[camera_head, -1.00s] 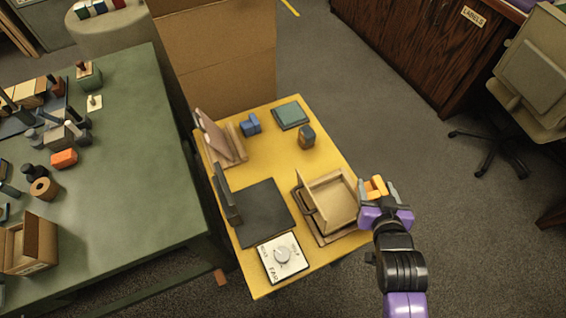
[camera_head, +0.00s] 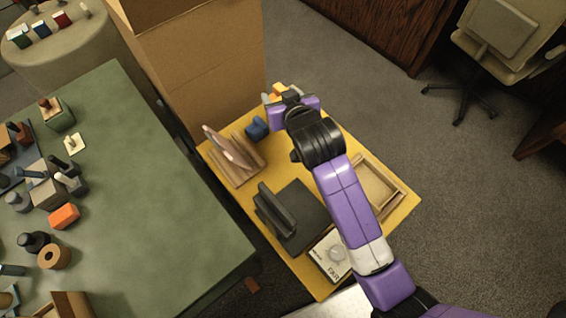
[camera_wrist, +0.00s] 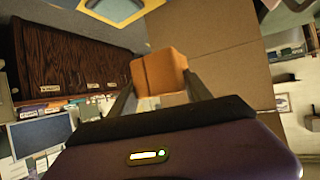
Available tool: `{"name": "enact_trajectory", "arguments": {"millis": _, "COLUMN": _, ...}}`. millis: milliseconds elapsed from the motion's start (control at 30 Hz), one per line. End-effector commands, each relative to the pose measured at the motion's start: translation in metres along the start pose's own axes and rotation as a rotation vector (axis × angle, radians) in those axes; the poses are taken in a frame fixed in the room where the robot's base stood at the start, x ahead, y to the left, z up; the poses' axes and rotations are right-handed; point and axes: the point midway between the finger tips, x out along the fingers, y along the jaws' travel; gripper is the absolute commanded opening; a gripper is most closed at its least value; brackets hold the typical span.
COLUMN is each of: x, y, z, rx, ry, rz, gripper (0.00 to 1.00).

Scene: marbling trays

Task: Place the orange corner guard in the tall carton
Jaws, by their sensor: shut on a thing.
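The orange corner guard (camera_wrist: 158,72) is between my gripper's fingers (camera_wrist: 162,90) in the wrist view, with a crease down its face. In the head view only a small orange part of it (camera_head: 280,88) shows past my gripper (camera_head: 284,97), which is shut on it. The tall carton (camera_head: 205,65) is a large brown box standing beyond the yellow table. My gripper is just right of the carton in the head view, over the table's far end. The carton's brown side (camera_wrist: 225,40) fills the area behind and right of the guard in the wrist view. The carton's inside is hidden.
A green table (camera_head: 150,190) at left carries several items, including an orange block (camera_head: 64,216). Open carpet lies right.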

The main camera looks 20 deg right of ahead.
Motion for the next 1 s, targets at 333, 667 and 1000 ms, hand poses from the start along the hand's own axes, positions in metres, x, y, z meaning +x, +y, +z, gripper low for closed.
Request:
{"name": "enact_trajectory", "arguments": {"millis": 333, "x": 0.035, "y": 0.001, "z": 0.07, "rx": 0.001, "ry": -0.007, "rz": 0.004, "gripper": 0.18}}
{"name": "enact_trajectory", "arguments": {"millis": 667, "x": 0.069, "y": 0.001, "z": 0.132, "rx": 0.0, "ry": -0.003, "rz": 0.002, "gripper": 0.18}}
{"name": "enact_trajectory", "arguments": {"millis": 1000, "x": 0.086, "y": 0.001, "z": 0.162, "rx": 0.0, "ry": -0.003, "rz": 0.003, "gripper": 0.18}}
